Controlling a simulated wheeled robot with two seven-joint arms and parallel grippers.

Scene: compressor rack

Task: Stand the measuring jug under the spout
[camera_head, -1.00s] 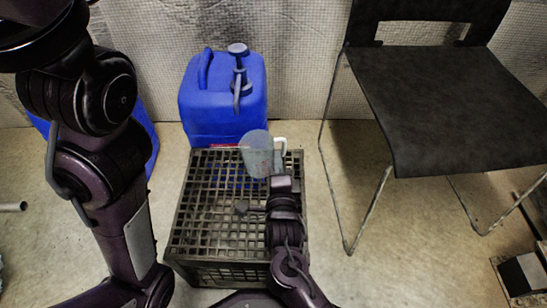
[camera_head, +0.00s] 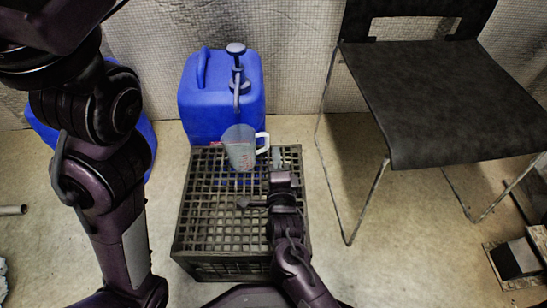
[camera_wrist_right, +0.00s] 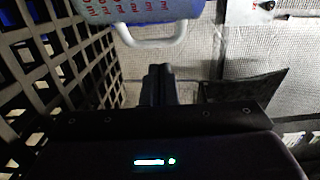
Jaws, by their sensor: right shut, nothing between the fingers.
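The measuring jug (camera_head: 240,150) is clear grey with red markings and a white handle on its right. It stands on the dark crate (camera_head: 190,222), seemingly upright, in front of the blue canister (camera_head: 205,105). The pump spout (camera_head: 236,100) hangs down from the canister's top, just above the jug's mouth in the picture. My right gripper (camera_head: 277,156) is shut and empty, to the right of the jug and below its handle in the head view. In the right wrist view the shut fingers (camera_wrist_right: 160,85) are apart from the jug's handle (camera_wrist_right: 150,40). My left gripper is out of view.
A black chair (camera_head: 430,100) with thin metal legs stands to the right. A second blue container (camera_head: 140,140) is partly hidden behind my left arm. The crate's top is an open grid, free in front of the jug. A dark object (camera_head: 516,258) lies at the lower right.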

